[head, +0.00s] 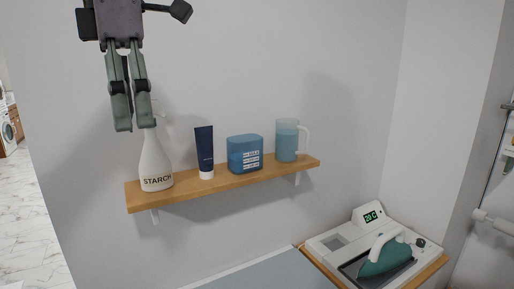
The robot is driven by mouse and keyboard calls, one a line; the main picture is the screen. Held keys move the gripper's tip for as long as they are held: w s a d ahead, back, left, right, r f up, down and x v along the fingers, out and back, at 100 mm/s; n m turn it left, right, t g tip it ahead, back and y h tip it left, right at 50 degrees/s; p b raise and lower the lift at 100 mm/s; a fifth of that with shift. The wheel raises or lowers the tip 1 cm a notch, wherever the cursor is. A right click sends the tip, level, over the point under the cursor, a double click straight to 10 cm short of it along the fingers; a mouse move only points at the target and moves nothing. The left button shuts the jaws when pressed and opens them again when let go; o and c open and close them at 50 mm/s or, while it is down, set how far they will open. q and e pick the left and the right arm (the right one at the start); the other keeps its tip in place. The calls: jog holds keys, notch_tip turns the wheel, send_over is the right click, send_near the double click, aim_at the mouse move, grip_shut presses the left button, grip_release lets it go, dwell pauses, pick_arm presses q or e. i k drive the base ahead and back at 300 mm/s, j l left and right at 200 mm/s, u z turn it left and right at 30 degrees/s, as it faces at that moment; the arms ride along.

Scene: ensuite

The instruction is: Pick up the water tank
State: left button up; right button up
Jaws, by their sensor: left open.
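The water tank (238,155) appears to be the squat, see-through blue container with white label lines. It stands upright on the wooden wall shelf (222,190), between a dark blue tube and a clear blue jug. My left gripper (135,122) is at the upper left with its fingers pointing down. It is open and empty, and it overlaps the top of the starch bottle in the picture. It is up and to the left of the tank, apart from it. I cannot tell whether it touches the bottle. My right gripper is out of view.
On the shelf stand a white starch bottle (155,162), a dark blue tube (204,150) and a handled jug (287,142). Below right is an ironing station (340,243) with a teal iron (385,258). An ironing board (265,275) lies below. The wall above the tank is clear.

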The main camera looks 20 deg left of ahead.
aim_at(245, 153)
jog(key=i, duration=1.2)
